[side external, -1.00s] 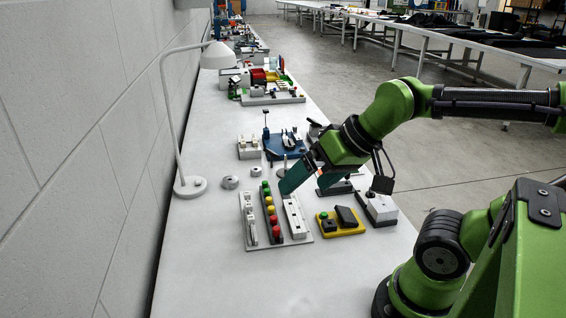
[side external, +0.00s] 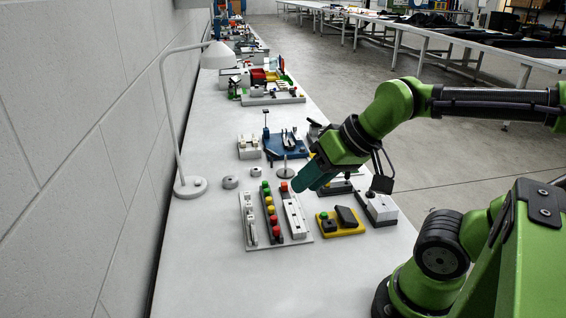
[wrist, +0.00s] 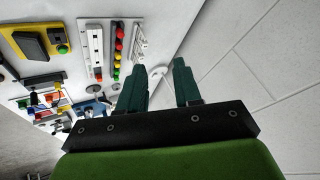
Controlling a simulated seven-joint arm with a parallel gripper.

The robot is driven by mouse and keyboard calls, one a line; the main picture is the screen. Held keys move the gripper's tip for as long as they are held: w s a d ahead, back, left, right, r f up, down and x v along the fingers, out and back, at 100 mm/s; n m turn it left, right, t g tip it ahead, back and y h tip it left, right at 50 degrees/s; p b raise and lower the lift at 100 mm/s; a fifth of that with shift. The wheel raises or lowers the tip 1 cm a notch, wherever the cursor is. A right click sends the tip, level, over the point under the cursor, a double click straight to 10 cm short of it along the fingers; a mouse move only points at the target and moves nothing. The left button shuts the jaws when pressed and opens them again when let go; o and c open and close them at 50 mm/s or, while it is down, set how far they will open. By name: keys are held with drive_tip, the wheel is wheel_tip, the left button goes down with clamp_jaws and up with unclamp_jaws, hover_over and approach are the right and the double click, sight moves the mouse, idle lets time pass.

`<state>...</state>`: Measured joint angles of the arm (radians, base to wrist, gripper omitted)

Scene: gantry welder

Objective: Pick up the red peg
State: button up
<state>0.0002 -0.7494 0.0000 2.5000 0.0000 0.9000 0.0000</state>
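A small red piece (side external: 284,187), which looks like the red peg, sits at the far end of a white block (side external: 294,217) on a grey base plate. In the wrist view the red piece (wrist: 98,77) shows left of my fingers, at the end of the white block (wrist: 96,47). My gripper (side external: 298,186) is above the bench, just right of the red piece in the side view and apart from it. In the wrist view my gripper (wrist: 159,73) has its two green fingers spread, with nothing between them.
Beside the white block is a row of green, yellow and red knobs (side external: 270,212). A yellow control box (side external: 340,223) stands to the right. A blue fixture (side external: 284,147) lies behind. A lamp (side external: 190,186) stands by the wall. The near bench is clear.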

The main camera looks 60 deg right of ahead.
drive_tip(key=n+g+h, duration=0.2)
drive_tip(key=n+g, duration=0.5)
drive_tip(key=n, duration=0.3)
hover_over(276, 228)
drive_tip(key=f, duration=1.6)
drive_tip(key=shift+w+a, duration=0.25)
drive_tip(key=shift+a, duration=0.1)
drive_tip(key=shift+s+d+f, duration=0.15)
drive_tip(key=shift+d+f, duration=0.05)
drive_tip(key=shift+f, duration=1.15)
drive_tip(key=shift+s+d+f, duration=0.15)
drive_tip(key=shift+f, duration=1.2)
drive_tip(key=shift+c, duration=0.4)
clamp_jaws()
